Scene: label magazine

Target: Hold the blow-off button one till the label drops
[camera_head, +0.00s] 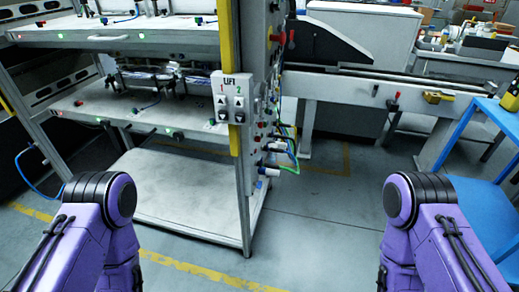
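A label magazine rack (190,185) with several shelves stands ahead and to the left. A grey control box (231,100) marked LIFT, with columns 1 and 2 of small buttons, is fixed to its front post. More buttons and connectors run along the grey side panel (268,110). I cannot tell which one is the blow-off button, and no label can be made out. Purple links of my left and right arms show at the lower left and lower right. Both grippers are out of view.
A yellow post (229,60) runs down beside the control box. Blue and green hoses (290,160) stick out from the side panel. A blue table (490,150) stands at the right. The grey floor (320,220) between rack and table is clear, with yellow lines.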

